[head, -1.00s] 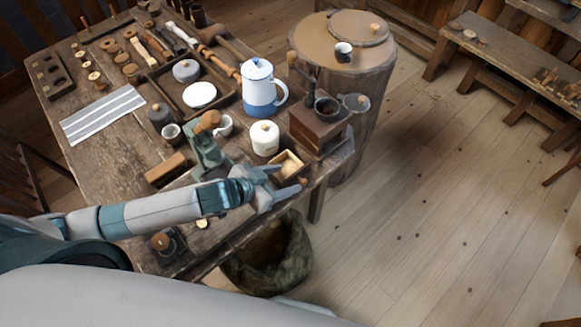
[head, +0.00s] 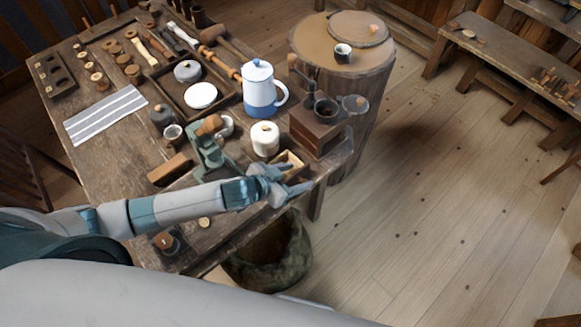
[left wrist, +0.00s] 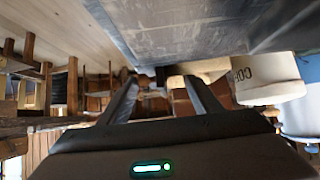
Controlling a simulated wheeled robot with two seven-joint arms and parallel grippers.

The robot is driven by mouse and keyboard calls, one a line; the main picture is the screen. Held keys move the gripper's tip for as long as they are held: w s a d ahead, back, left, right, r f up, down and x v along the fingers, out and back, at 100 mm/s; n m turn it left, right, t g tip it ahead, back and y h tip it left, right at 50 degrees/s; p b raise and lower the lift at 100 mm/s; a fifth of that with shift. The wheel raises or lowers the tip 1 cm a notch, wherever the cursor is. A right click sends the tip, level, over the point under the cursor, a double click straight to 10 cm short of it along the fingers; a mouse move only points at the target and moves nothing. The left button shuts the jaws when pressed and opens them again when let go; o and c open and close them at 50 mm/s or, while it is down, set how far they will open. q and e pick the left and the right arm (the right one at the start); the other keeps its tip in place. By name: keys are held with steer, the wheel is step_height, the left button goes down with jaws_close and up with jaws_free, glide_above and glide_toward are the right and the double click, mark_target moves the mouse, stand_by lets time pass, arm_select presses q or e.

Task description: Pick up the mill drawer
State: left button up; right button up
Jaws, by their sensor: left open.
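The mill drawer (head: 291,159) is a small open wooden box at the near table edge, just in front of the dark wooden coffee mill (head: 318,132). My left gripper (head: 292,181) is open at the drawer's near side and hides part of it. I cannot tell from the head view whether the fingers touch it. In the left wrist view, the two dark fingers (left wrist: 162,92) stand apart, and a tan and brown piece, perhaps the drawer, shows beside the right finger. My right gripper is not in view.
A white lidded canister (head: 265,139) stands just left of the drawer, and its lettering shows in the left wrist view (left wrist: 262,76). A green press-like tool (head: 210,155) stands close to my left arm. A sack (head: 268,262) sits on the floor below the edge.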

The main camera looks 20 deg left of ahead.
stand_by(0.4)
arm_select(q)
steer(key=c, duration=1.1)
steer(key=shift+c, duration=0.2)
steer(key=shift+r, duration=0.1)
steer(key=shift+r, duration=0.45)
steer(key=r, duration=0.1)
steer(key=r+b, duration=0.1)
steer(key=r, duration=0.1)
steer(key=shift+s+d+b, duration=0.15)
steer(key=shift+s+b, duration=0.05)
steer(key=shift+b, duration=0.1)
steer(key=s+d+r+b, duration=0.1)
steer(key=s+d+r, duration=0.1)
steer(key=s, duration=0.3)
steer(key=s+d+r+b, duration=0.1)
steer(key=s+d+r, duration=0.1)
steer(key=s+r, duration=0.3)
steer(key=shift+s+d, duration=0.15)
steer(key=shift+d, duration=0.1)
steer(key=shift+f, duration=0.1)
